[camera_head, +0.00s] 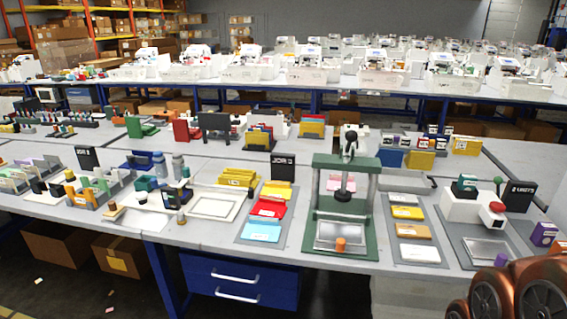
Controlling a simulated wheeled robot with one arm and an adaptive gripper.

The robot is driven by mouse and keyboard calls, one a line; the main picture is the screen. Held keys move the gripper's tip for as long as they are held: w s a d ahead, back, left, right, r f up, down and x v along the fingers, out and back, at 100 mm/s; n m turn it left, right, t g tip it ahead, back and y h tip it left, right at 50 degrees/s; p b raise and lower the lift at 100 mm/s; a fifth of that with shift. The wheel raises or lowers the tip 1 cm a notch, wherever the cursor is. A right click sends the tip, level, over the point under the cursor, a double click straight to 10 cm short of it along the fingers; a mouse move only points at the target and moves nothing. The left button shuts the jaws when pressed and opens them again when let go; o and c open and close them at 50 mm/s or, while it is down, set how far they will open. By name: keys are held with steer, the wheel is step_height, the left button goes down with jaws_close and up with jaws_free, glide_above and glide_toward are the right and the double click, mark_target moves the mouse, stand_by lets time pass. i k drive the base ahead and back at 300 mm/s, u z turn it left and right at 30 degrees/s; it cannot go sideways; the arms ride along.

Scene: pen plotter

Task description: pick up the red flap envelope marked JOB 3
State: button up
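A red envelope (269,208) lies flat on a grey mat (246,222), between a yellow envelope (276,190) behind it and a light blue one (262,231) in front. Small marks on the red envelope are too small to read. A black sign reading JOB 3 (282,166) stands behind the mat. My gripper is not in view; only copper-coloured parts of my arm show at the lower right, well apart from the envelope.
A green press frame (371,215) with a black knob stands just right of the mat. A white tray (214,206) lies to the left. Another mat with several envelopes (411,230) is right of the press. Blue drawers (238,279) are below the table edge.

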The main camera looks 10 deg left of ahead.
mark_target(268, 207)
steer(key=z, duration=0.05)
steer(key=k, duration=0.4)
steer(key=u, duration=1.55)
steer(key=i, duration=0.75)
steer(key=z, duration=0.65)
steer(key=i, duration=0.5)
steer(key=z, duration=0.4)
